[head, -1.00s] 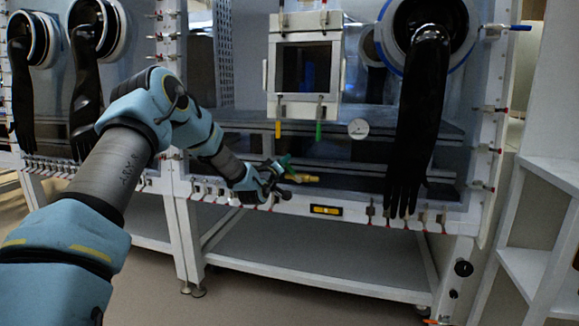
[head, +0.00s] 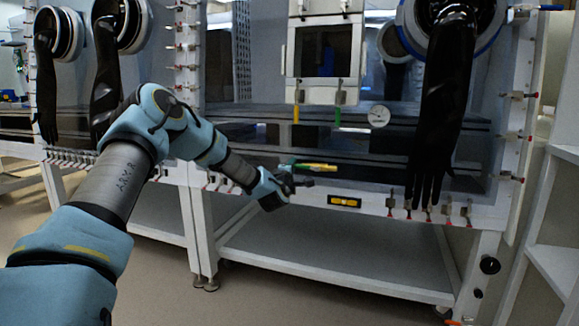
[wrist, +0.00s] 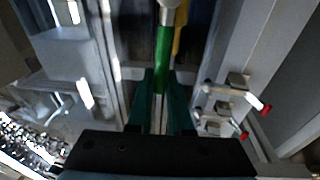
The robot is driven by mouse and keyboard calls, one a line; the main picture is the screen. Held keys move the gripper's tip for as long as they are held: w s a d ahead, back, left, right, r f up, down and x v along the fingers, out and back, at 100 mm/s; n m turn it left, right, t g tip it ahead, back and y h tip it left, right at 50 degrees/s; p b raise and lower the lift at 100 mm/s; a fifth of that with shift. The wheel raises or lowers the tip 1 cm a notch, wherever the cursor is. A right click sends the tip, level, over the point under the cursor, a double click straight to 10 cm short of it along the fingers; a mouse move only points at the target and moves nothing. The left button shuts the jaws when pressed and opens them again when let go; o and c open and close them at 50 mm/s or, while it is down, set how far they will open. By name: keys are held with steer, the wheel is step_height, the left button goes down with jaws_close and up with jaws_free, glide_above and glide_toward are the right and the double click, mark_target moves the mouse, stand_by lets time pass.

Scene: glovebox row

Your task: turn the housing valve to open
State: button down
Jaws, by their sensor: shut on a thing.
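A yellow lever (wrist: 180,36) lies just beside and behind the green one. In the head view, the yellow lever (head: 320,168) points right from the gripper, with a thin green strip along it. The fingers and the valve body are mostly hidden there.
A glovebox frame (head: 400,209) runs along the row, with clamps at its edge. A black glove (head: 436,130) hangs right of the gripper. Floor is clear in front.

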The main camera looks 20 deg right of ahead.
steer(key=shift+f+n, duration=0.3)
steer(key=shift+n, duration=0.1)
steer(key=c, duration=0.8)
jaws_free()
steer(key=shift+c, duration=0.2)
steer(key=shift+s, duration=0.1)
steer(key=r+v, duration=0.1)
steer(key=v, duration=0.9)
steer(key=shift+s+a+f, duration=0.25)
steer(key=shift+f, duration=0.25)
